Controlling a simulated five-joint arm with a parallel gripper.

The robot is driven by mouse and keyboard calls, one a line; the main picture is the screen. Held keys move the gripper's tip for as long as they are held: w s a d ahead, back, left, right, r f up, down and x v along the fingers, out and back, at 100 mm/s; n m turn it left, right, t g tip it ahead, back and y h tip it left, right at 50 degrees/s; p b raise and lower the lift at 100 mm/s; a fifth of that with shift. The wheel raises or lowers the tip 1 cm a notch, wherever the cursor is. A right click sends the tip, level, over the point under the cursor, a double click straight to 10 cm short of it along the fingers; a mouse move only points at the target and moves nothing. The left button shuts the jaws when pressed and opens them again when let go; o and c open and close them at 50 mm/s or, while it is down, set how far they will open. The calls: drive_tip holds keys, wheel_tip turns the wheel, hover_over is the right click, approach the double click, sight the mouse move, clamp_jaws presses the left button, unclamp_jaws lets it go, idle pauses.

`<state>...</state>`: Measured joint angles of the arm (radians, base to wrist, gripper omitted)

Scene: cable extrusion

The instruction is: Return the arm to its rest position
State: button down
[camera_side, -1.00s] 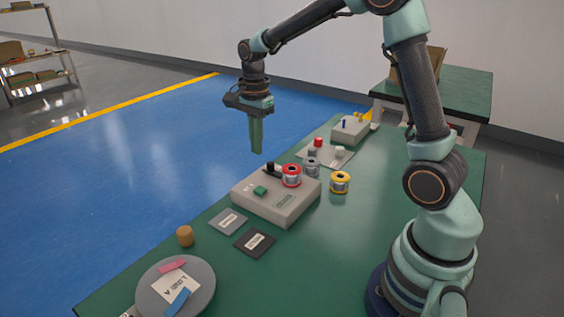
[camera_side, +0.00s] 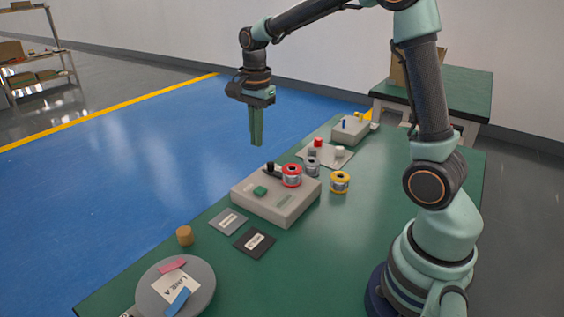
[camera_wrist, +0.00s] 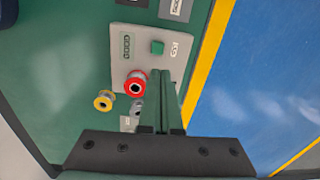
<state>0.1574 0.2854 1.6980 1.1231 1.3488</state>
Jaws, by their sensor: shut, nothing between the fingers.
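My gripper (camera_side: 257,140) hangs in the air above and beyond the grey control box, its green fingers pointing down. The fingers are together with nothing between them; they also show in the wrist view (camera_wrist: 163,128). The grey box (camera_side: 283,211) sits on the green table and has a green button (camera_side: 260,190). A red-rimmed spool (camera_side: 291,176) rests on the box. It also shows beside the fingers in the wrist view (camera_wrist: 136,84), apart in depth. In the wrist view the fingers hide part of the box.
A yellow spool (camera_side: 340,182) and a grey spool (camera_side: 311,165) stand right of the box. Two label plates (camera_side: 228,222) (camera_side: 255,243), a tan cylinder (camera_side: 184,236) and a grey round disc (camera_side: 201,292) lie nearer the camera. A smaller box (camera_side: 350,131) stands at the far end. The table's right side is clear.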

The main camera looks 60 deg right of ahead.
drive_tip(key=s+a+r+n+t, duration=0.2)
drive_tip(key=s+a+r+n, duration=0.1)
drive_tip(key=s+n, duration=0.4)
drive_tip(key=s+a+r+n+t, duration=0.2)
drive_tip(key=s+a+n+t, duration=0.1)
drive_tip(key=s+n, duration=0.4)
drive_tip(key=n, duration=0.3)
drive_tip(key=shift+a+r, duration=0.35)
drive_tip(key=shift+r, duration=0.05)
